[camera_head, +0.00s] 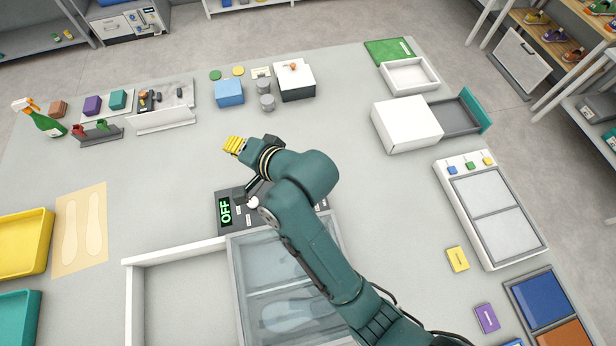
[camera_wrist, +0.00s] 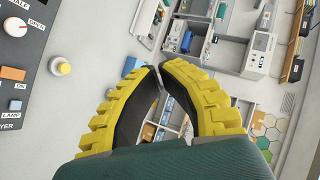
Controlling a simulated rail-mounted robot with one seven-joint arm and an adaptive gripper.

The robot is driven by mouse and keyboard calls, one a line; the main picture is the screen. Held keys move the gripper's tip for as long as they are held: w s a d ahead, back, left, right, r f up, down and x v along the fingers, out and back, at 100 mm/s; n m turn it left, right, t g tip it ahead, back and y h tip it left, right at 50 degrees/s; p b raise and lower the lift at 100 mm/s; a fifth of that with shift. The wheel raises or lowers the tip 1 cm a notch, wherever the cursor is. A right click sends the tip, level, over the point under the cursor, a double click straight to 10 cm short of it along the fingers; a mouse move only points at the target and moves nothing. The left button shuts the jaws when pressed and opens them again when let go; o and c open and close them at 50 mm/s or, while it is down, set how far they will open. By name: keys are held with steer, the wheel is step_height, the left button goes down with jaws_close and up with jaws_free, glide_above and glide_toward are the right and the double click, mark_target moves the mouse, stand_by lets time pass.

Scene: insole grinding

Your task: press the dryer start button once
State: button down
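The dark control panel (camera_head: 238,225) sits at the head of a clear-lidded box (camera_head: 285,290). Its display (camera_head: 225,211) reads OFF in green. My arm hides part of the panel. In the wrist view the panel (camera_wrist: 35,45) is at the left, with a white knob (camera_wrist: 16,27), an orange rocker (camera_wrist: 12,73) and partly cut-off lettering. A round cream button (camera_wrist: 60,67) shows at or just beyond its edge; I cannot tell which. My gripper (camera_head: 232,146) is above the table, beyond the panel. Its yellow fingers (camera_wrist: 158,68) have tips together and hold nothing.
A white-walled bay (camera_head: 175,300) adjoins the clear-lidded box. A blue box (camera_head: 229,92) and a white-and-black box (camera_head: 294,82) stand at the back. A white box (camera_head: 405,125) with an open drawer is at the right.

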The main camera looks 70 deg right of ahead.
steer(key=s+d+f+m+g+b, duration=0.1)
steer(key=s+f+m, duration=0.3)
steer(key=f, duration=0.5)
steer(key=s+d+f+m+g+y+b, duration=0.1)
steer(key=s+d+f+m+g+b, duration=0.1)
steer(key=f, duration=0.6)
steer(key=s+d+f+m+g+b, duration=0.2)
steer(key=s+f+m, duration=0.4)
steer(key=f, duration=0.3)
steer(key=shift+s+d+f+y, duration=0.4)
steer(key=shift+s+d, duration=0.2)
steer(key=shift+s, duration=0.3)
step_height(320, 180, down, 6)
steer(key=b, duration=0.8)
steer(key=shift+f+b, duration=0.25)
steer(key=shift+b, duration=0.1)
steer(key=shift+f, duration=1.05)
steer(key=shift+f, duration=0.15)
steer(key=shift+f, duration=0.3)
